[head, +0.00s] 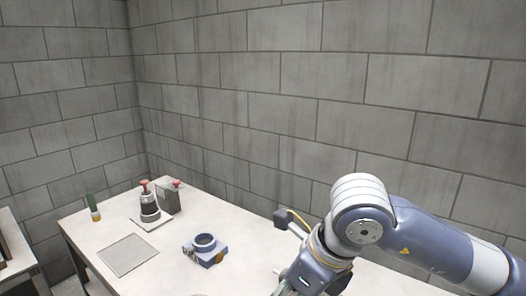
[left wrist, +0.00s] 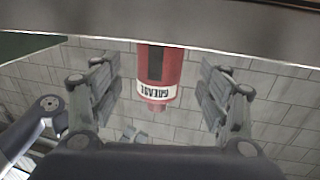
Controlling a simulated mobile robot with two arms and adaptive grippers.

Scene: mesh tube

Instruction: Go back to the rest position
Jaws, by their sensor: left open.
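My left gripper (left wrist: 160,82) shows only in the left wrist view. Its two fingers are wide apart. A red tube labelled GREASE (left wrist: 157,78) appears between them in the picture, with clear gaps on both sides. Its lettering is upside down there, and it meets a pale surface edge at the top of the picture. My right arm comes in from the right in the head view. Its gripper (head: 285,287) is at the bottom edge, mostly cut off, above the table. I cannot see its fingertips clearly.
A white table (head: 190,275) stands along a block wall. It holds a blue-grey ring-shaped fixture (head: 205,248), a dark cylinder with a red top (head: 149,205), a grey box (head: 170,197), a green-handled item (head: 94,207) and a flat grey plate (head: 128,255). Another surface edge shows at far left.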

